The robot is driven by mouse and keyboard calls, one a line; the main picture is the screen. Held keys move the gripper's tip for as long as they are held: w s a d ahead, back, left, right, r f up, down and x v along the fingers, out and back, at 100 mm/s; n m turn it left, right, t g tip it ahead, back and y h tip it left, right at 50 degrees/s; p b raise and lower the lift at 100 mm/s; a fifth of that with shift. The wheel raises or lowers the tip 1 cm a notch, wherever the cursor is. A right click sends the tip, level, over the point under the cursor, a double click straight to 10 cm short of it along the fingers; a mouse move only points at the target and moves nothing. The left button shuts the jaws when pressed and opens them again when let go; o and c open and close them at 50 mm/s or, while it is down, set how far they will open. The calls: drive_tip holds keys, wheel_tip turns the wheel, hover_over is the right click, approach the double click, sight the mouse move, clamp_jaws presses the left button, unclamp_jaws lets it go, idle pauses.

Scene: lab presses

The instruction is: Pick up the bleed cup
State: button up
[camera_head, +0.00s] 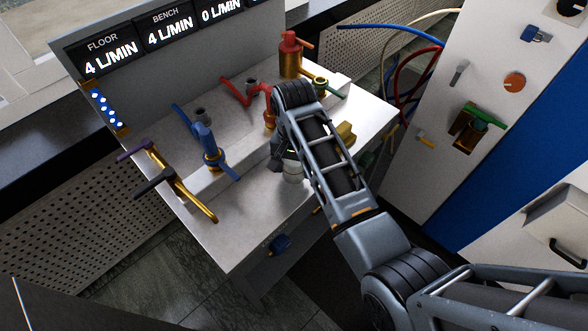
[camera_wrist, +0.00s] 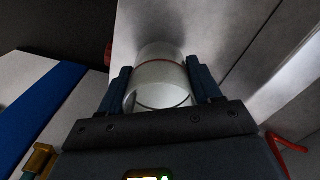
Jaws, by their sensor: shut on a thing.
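The bleed cup is a pale, whitish cylinder with a thin reddish line round it. In the wrist view the bleed cup (camera_wrist: 160,77) sits between the two dark fingers of my gripper (camera_wrist: 160,88), which is shut on it. In the head view the bleed cup (camera_head: 293,172) shows small at the light bench top, partly hidden by my arm. My gripper (camera_head: 284,160) is there too, mostly hidden behind my wrist. I cannot tell whether the cup touches the bench.
A blue valve (camera_head: 208,145) and a brass pipe with dark and purple levers (camera_head: 185,187) stand left of my gripper. Red valve parts (camera_head: 290,55) stand behind. A white cabinet (camera_head: 435,100) with hoses beside it is at right. The bench front left is clear.

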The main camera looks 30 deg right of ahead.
wheel_tip(320, 180, up, 2)
drive_tip(key=shift+w, duration=0.1)
drive_tip(key=shift+s+d+r+p, duration=1.35)
drive_tip(key=shift+s+d+r, duration=2.35)
drive_tip(key=shift+d, duration=0.7)
drive_tip(key=a+f+n, duration=0.2)
drive_tip(key=f, duration=0.1)
drive_tip(key=a+f+n, duration=0.2)
drive_tip(key=a+n, duration=0.1)
drive_tip(key=a+f+n, duration=0.3)
drive_tip(key=shift+w+f+b, duration=0.35)
drive_tip(key=shift+w+b, duration=0.05)
drive_tip(key=w+d+r, duration=0.3)
drive_tip(key=d+r, duration=0.5)
drive_tip(key=d, duration=0.2)
drive_tip(key=shift+n, duration=0.3)
drive_tip(key=w+a+f, duration=0.2)
drive_tip(key=a, duration=0.1)
drive_tip(key=w+a+f, duration=0.2)
drive_tip(key=a, duration=0.1)
drive_tip(key=w+a+f, duration=0.2)
drive_tip(key=a, duration=0.1)
drive_tip(key=shift+a+f, duration=0.15)
drive_tip(key=shift+f, duration=0.05)
drive_tip(key=shift+a+f, duration=0.1)
drive_tip(key=shift+f, duration=1.95)
